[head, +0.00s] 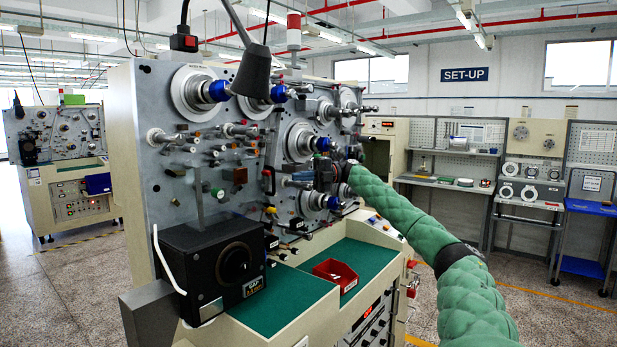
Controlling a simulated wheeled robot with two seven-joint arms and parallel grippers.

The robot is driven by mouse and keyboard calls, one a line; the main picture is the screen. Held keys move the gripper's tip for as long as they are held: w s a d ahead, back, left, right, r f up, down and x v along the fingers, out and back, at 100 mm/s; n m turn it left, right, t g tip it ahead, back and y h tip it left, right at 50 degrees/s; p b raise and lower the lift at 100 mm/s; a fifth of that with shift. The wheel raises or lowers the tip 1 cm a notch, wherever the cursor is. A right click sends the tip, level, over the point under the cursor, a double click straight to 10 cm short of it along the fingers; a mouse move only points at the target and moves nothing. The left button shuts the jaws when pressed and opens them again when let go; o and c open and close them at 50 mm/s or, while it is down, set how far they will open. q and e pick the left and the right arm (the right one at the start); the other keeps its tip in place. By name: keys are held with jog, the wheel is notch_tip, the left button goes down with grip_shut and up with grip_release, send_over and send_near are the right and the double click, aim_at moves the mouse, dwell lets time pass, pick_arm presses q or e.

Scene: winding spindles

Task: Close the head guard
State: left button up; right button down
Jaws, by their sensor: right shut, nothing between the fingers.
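The winding machine (150,110) stands in front of me, with its grey upright face carrying spindles, rollers and blue-capped reels. I cannot clearly pick out the head guard among the parts on this face. My right arm, in a green padded sleeve, reaches in from the lower right to the right half of the face. My right gripper (322,172) is dark and small there, in front of the lower spindles, shut and empty. It partly hides the parts behind it, and I cannot tell whether it touches any. My left gripper is not in view.
A black box unit (212,262) is at the face's lower left. A red bin (336,274) sits on the green work surface (285,300). A dark lamp (253,72) hangs before the upper face. Shelving stands at the right; floor between is open.

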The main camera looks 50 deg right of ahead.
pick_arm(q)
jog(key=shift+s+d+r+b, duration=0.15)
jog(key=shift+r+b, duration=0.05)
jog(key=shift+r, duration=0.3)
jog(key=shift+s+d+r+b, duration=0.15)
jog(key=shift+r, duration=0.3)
pick_arm(e)
jog(key=d, duration=0.3)
jog(key=w+d, duration=0.1)
jog(key=d, duration=0.1)
jog(key=shift+f, duration=0.25)
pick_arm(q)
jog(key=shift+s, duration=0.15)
pick_arm(e)
jog(key=shift+w, duration=0.1)
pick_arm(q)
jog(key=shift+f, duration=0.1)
pick_arm(e)
jog(key=shift+d, duration=0.1)
